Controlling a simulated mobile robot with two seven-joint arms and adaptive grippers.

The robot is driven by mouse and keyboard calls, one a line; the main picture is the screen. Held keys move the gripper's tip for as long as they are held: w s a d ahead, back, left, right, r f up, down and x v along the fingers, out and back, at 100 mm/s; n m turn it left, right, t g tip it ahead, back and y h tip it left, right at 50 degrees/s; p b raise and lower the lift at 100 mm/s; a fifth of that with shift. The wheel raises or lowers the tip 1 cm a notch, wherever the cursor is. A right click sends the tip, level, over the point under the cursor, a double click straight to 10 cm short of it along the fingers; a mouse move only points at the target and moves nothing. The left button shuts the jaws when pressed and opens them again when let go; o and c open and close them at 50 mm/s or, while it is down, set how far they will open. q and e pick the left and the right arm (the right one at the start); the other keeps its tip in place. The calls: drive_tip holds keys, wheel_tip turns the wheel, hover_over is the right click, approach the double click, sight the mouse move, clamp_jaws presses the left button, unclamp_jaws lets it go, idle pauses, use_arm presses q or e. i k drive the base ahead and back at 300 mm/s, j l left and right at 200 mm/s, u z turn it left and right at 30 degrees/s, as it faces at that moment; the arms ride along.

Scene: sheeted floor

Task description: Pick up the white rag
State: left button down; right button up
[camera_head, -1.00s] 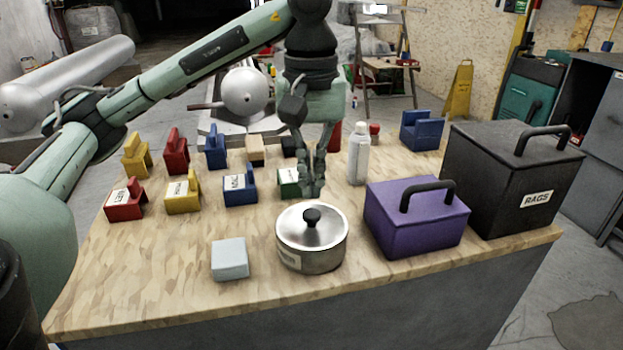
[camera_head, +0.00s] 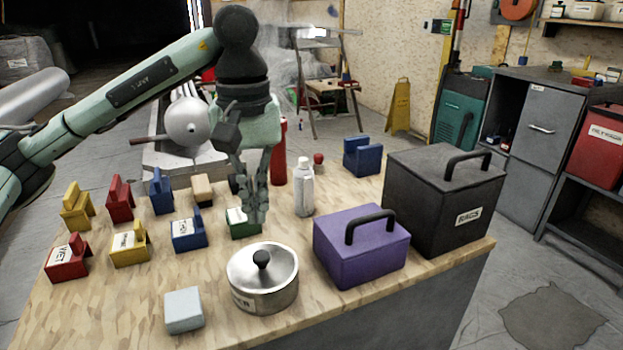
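A small pale white-grey block (camera_head: 184,310), which could be a folded white rag, lies at the front left of the wooden bench top (camera_head: 120,300). No other white cloth shows. A black lidded box labelled RAGS (camera_head: 440,200) stands at the right end of the bench; its inside is hidden. My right gripper is out of view.
The lidded steel pot (camera_head: 262,280) stands right of the pale block. A purple handled box (camera_head: 360,248) and a white bottle (camera_head: 304,190) are farther right. Several coloured blocks, including a red one (camera_head: 67,258), fill the left and back. Bare wood surrounds the pale block.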

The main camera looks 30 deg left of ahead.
sight(183, 309)
drive_tip(key=k, duration=1)
